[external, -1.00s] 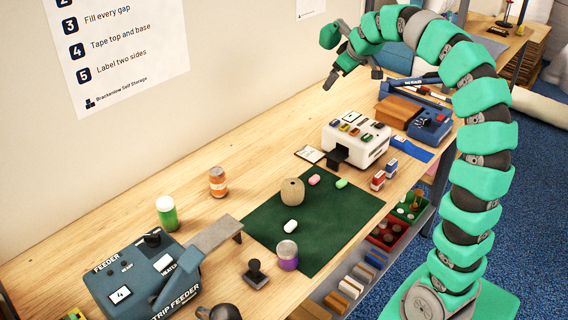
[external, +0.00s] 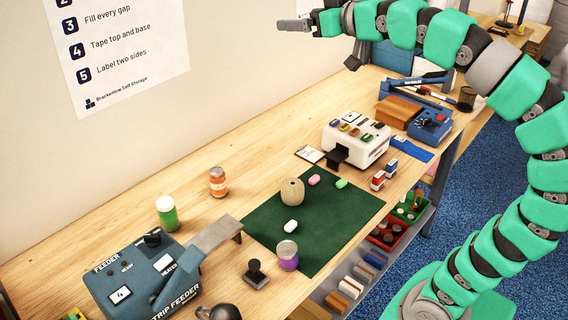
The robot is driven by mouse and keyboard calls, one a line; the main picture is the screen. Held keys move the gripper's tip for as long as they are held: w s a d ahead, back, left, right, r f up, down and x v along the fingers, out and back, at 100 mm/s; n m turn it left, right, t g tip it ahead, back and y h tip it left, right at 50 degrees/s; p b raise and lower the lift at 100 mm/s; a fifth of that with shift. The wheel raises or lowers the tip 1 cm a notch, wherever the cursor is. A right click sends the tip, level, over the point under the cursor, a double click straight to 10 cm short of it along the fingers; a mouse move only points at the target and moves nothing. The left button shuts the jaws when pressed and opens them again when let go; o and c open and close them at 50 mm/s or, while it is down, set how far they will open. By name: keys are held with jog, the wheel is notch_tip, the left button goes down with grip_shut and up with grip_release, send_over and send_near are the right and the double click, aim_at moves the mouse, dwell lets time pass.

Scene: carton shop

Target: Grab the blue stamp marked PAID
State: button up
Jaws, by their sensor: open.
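A small blue block with a white label (external: 391,168) stands on the wooden bench, right of the green mat. It looks like a stamp, but its lettering is too small to read. A similar red block (external: 378,180) stands just in front of it. My gripper (external: 316,45) is high at the top of the view, in front of the wall. Its fingers are spread apart with nothing between them. It is well above and left of the blue block, touching nothing.
A white machine with coloured buttons (external: 357,142) stands left of the blocks, and a blue machine (external: 432,125) stands behind. The green mat (external: 333,232) holds twine and small coloured pieces. Open bins (external: 386,236) sit below the bench's front edge. The strip feeder (external: 150,285) is at front left.

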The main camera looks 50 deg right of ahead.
jog(key=shift+c, duration=1.1)
jog(key=shift+d, duration=0.15)
